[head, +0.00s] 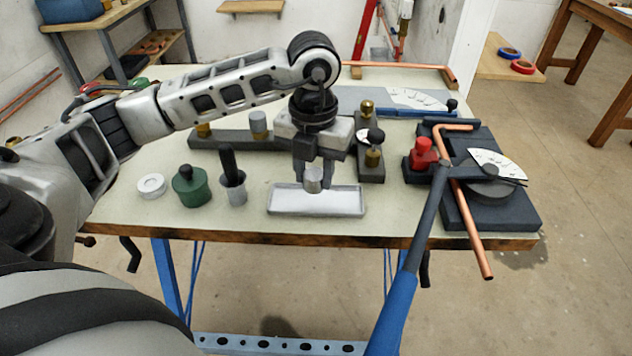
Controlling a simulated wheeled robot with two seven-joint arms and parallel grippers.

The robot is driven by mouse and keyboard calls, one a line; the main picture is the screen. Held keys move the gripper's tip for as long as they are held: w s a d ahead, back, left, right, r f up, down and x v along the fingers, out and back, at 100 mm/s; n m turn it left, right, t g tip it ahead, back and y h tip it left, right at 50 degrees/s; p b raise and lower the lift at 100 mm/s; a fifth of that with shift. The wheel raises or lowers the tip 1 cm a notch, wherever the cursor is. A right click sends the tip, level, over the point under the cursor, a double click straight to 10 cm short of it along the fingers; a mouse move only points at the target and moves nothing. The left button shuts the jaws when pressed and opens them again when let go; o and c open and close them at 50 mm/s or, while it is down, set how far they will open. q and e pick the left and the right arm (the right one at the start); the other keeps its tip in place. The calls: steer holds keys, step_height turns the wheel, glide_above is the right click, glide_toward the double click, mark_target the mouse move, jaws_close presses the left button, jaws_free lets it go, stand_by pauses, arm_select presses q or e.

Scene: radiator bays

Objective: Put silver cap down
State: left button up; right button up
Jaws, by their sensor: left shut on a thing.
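My left gripper (314,182) points down over the white tray (345,208) near the front edge of the workbench. It is shut on the silver cap (314,175), a small grey metal cylinder between the fingertips. The cap is over the tray's back middle part; I cannot tell whether it touches the tray floor. Nothing else shows in the tray. My right gripper is not in view.
Left of the tray stand a grey cup with a black brush (232,186), a green pot (190,187) and a white tape roll (151,186). A dark rail with brass fittings (222,138) lies behind. A pipe bender (470,187) with copper pipe and blue handle stands right.

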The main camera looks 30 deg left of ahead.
mark_target(316, 173)
arm_select(q)
steer(key=f, duration=0.3)
steer(key=shift+w+f+p, duration=0.2)
steer(key=shift+w+p, duration=0.05)
steer(key=shift+p, duration=0.15)
steer(key=shift+d+f+b, duration=0.1)
steer(key=shift+f+b, duration=0.2)
steer(key=shift+f, duration=0.1)
steer(key=o, duration=1.1)
steer(key=shift+r, duration=0.1)
steer(key=shift+r, duration=0.2)
step_height(316, 173, up, 11)
steer(key=shift+r, duration=0.5)
